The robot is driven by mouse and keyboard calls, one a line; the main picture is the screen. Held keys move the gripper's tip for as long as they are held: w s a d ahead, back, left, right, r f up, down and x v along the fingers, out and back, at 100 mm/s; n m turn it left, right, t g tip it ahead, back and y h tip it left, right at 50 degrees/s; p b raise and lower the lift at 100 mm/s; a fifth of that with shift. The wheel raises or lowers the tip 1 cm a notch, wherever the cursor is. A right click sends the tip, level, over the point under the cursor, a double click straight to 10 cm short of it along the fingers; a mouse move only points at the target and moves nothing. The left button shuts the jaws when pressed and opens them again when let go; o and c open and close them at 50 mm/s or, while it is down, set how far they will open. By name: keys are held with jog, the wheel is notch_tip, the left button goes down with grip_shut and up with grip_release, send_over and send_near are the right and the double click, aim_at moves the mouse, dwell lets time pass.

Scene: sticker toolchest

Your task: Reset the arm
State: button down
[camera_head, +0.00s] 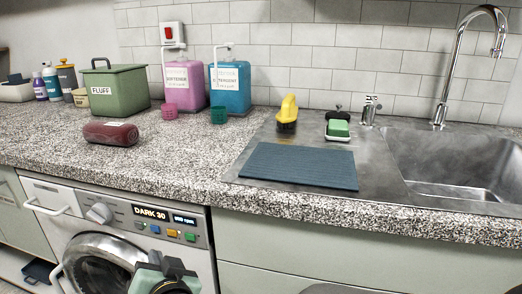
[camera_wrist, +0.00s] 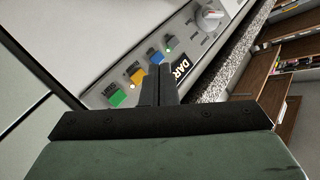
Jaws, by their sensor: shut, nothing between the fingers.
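My gripper (camera_head: 173,266) is at the bottom of the head view, in front of the washing machine (camera_head: 42,190). In the wrist view its two dark fingers (camera_wrist: 160,84) are together with nothing between them. They point toward the machine's control panel (camera_wrist: 205,54) and overlap the display, which reads "DARK 30" in the head view. Green (camera_wrist: 117,97), orange (camera_wrist: 137,77) and blue (camera_wrist: 155,56) buttons show beside the fingers, and a white knob (camera_wrist: 209,17) is farther up. I cannot tell how far the fingertips are from the panel.
The speckled countertop (camera_head: 200,150) overhangs the machine. On it are a red bottle (camera_head: 111,134) lying down, a green box (camera_head: 120,92), pink (camera_head: 186,84) and blue (camera_head: 230,88) dispensers, and a blue mat (camera_head: 299,166) beside the sink (camera_head: 460,165). The round door (camera_head: 95,272) appears shut.

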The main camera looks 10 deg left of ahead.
aim_at(264, 215)
jog(key=d+r+g+h+p, duration=0.1)
jog(key=d+r+g+p, duration=0.1)
jog(key=d+p, duration=0.4)
jog(key=w+d+r+n+g+h+p, duration=0.1)
jog(key=d+r+g+h+p, duration=0.1)
jog(key=d+r+p, duration=0.3)
jog(key=w+d+r+g+h+p, duration=0.1)
jog(key=d+r+g+h+p, duration=0.1)
jog(key=d+r+p, duration=0.2)
jog(key=shift+w+d+r+p, duration=0.1)
jog(key=shift+d+p, duration=0.7)
jog(key=shift+d, duration=0.6)
jog(key=shift+w+d+r+p, duration=0.1)
jog(key=shift+d+p, duration=0.65)
jog(key=shift+d, duration=0.6)
jog(key=s+d+r+g+h+p, duration=0.2)
jog(key=s+d+r+g+p, duration=0.1)
jog(key=d, duration=0.6)
jog(key=s+d+r+g+h+p, duration=0.2)
jog(key=s+d+r+p, duration=0.3)
jog(key=s+d+p, duration=0.3)
jog(key=shift+d+r+m+g+p, duration=0.35)
jog(key=shift+m+g, duration=0.05)
jog(key=shift+g, duration=0.2)
jog(key=shift+s, duration=0.1)
